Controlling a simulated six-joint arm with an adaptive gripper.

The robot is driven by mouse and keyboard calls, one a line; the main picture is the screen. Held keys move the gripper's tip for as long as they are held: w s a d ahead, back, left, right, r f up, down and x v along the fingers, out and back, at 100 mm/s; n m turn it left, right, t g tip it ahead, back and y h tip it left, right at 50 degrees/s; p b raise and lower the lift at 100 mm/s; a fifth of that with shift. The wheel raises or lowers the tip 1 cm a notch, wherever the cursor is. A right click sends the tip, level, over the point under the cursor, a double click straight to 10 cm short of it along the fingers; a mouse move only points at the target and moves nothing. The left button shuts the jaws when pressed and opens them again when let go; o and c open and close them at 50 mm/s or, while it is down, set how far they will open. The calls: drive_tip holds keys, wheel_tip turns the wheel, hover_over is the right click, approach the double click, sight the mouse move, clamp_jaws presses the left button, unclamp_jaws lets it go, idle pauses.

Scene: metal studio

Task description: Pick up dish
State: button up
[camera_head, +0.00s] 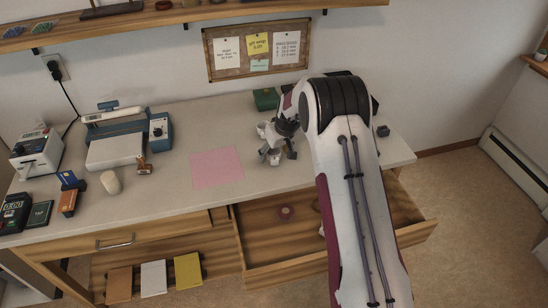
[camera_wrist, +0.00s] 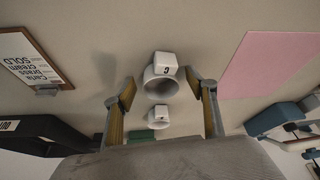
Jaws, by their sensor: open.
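Two white, round, dish-like things, each with a blocky white tag bearing a dark mark, stand on the table in the wrist view. The larger white dish (camera_wrist: 158,88) lies between the fingertips of my gripper (camera_wrist: 162,90). The smaller white dish (camera_wrist: 157,120) is beyond it, towards the green box. In the head view, my gripper (camera_head: 277,150) is low over the table, with a white dish (camera_head: 262,130) at its left; my arm hides part of this area. My gripper is open, one finger on each side of the larger dish; I cannot tell whether they touch.
A pink sheet (camera_head: 217,167) lies left of my gripper. A green box (camera_head: 265,98) stands behind. The drawer (camera_head: 262,238) below is pulled open, with a pink roll (camera_head: 286,212) inside. A blue-and-white machine (camera_head: 115,150) stands left. A clipboard sign (camera_wrist: 32,58) shows in the wrist view.

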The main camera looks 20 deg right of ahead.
idle(0.5)
drive_tip(key=c, duration=1)
drive_tip(key=shift+r, duration=0.1)
wheel_tip(320, 180, up, 10)
idle(0.5)
